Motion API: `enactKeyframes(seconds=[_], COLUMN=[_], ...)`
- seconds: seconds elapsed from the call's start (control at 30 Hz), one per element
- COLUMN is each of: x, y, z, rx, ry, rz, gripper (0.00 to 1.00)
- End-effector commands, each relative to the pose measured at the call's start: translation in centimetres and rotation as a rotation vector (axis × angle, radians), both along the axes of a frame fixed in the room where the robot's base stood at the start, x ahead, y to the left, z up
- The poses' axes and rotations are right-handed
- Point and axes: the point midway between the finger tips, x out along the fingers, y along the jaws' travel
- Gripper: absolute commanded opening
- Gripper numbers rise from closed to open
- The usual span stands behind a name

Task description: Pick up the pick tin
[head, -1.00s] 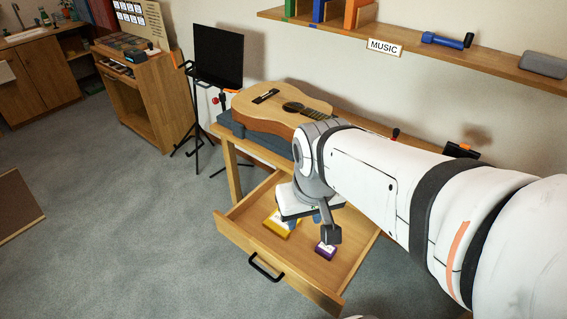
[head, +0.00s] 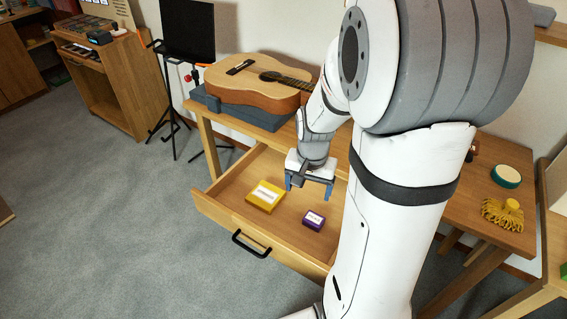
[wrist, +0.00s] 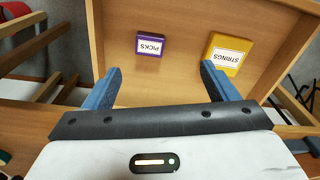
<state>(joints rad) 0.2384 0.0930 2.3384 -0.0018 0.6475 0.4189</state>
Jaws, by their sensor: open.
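The pick tin (head: 313,220) is a small purple box with a white label, lying in the open drawer (head: 222,207). In the wrist view the pick tin (wrist: 151,44) reads "PICKS" and lies ahead of the fingers, left of centre. My gripper (head: 310,188) is open and empty, above the back part of the drawer. In the wrist view my gripper (wrist: 158,80) shows its two blue fingers spread wide, touching nothing.
A yellow strings box (head: 265,196) lies in the drawer left of the pick tin; the wrist view shows its "STRINGS" label (wrist: 230,56). The drawer has a black handle (head: 251,243). A music stand (head: 187,35) stands at left.

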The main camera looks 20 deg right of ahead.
Motion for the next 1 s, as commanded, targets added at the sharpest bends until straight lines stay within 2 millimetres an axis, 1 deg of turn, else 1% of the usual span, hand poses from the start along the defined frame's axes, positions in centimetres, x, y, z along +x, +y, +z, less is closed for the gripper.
enactKeyframes(seconds=[0.03,0.1,0.2,0.3,0.4,0.67,0.9,1.0], x=[0.5,1.0,1.5,1.7,1.8,1.8,1.8,1.9], y=[-1.1,-2.1,-3.3,-3.9,-4.2,-4.0,-3.7,-3.7], z=[-3.1,-5.5,-8.0,-9.3,-10.3,-13.3,-16.7,-17.4], rx=[0.008,0.014,0.019,0.022,0.024,0.024,0.024,0.024], ry=[0.021,0.036,0.049,0.056,0.060,0.061,0.061,0.059], rz=[-0.060,-0.128,-0.200,-0.242,-0.258,-0.257,-0.256,-0.256], gripper=[0.80,0.80,0.80,0.80,0.80,0.80,0.80,0.80])
